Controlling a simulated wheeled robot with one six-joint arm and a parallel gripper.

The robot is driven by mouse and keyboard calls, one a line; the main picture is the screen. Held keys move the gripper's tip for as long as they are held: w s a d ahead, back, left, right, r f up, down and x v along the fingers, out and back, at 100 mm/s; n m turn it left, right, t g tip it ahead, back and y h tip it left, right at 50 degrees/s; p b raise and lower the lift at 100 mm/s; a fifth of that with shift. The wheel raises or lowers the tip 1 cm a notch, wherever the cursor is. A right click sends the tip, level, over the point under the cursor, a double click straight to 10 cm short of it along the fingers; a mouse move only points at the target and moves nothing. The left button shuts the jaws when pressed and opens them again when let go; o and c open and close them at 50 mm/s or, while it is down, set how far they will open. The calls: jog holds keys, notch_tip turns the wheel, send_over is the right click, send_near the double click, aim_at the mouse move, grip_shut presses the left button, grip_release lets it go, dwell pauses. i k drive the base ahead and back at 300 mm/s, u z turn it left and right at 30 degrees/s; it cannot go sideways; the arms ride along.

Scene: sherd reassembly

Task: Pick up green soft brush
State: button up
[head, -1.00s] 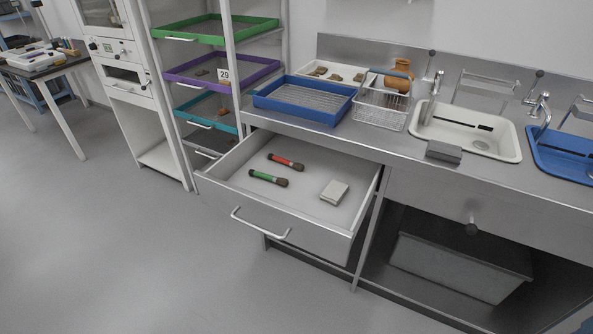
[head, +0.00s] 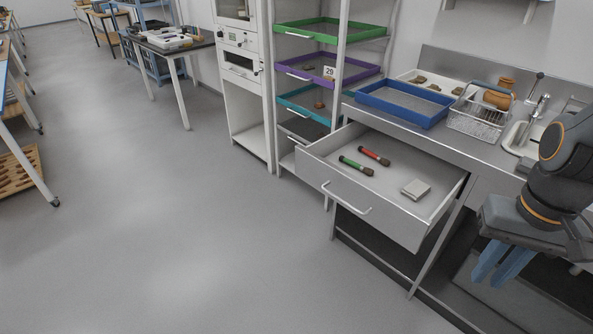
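The green soft brush (head: 355,165) lies in the open drawer (head: 340,187) under the steel counter. It has a green handle with a dark end toward the right. A red brush (head: 374,156) lies just behind it, apart from it. My gripper (head: 494,272) is at the right of the head view, in front of the counter and to the right of the drawer, well apart from the brush. Its blue fingers point down with a narrow gap seeming to show between them. I see nothing held, but the fingertips are seen at an angle.
A pale block (head: 415,189) lies at the drawer's right side. The drawer's front handle (head: 345,203) sticks out over the floor. A blue tray (head: 404,103) and a wire basket (head: 478,117) stand on the counter above. The floor (head: 210,230) left of the drawer is clear.

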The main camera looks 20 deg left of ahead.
aim_at(368, 172)
jog(key=u, duration=0.75)
jog(key=k, duration=1.2)
jog(key=z, duration=0.35)
jog(key=i, duration=0.7)
jog(key=z, duration=0.6)
jog(key=i, duration=1.45)
jog(key=u, duration=1.35)
jog(key=i, duration=0.35)
jog(key=u, duration=0.25)
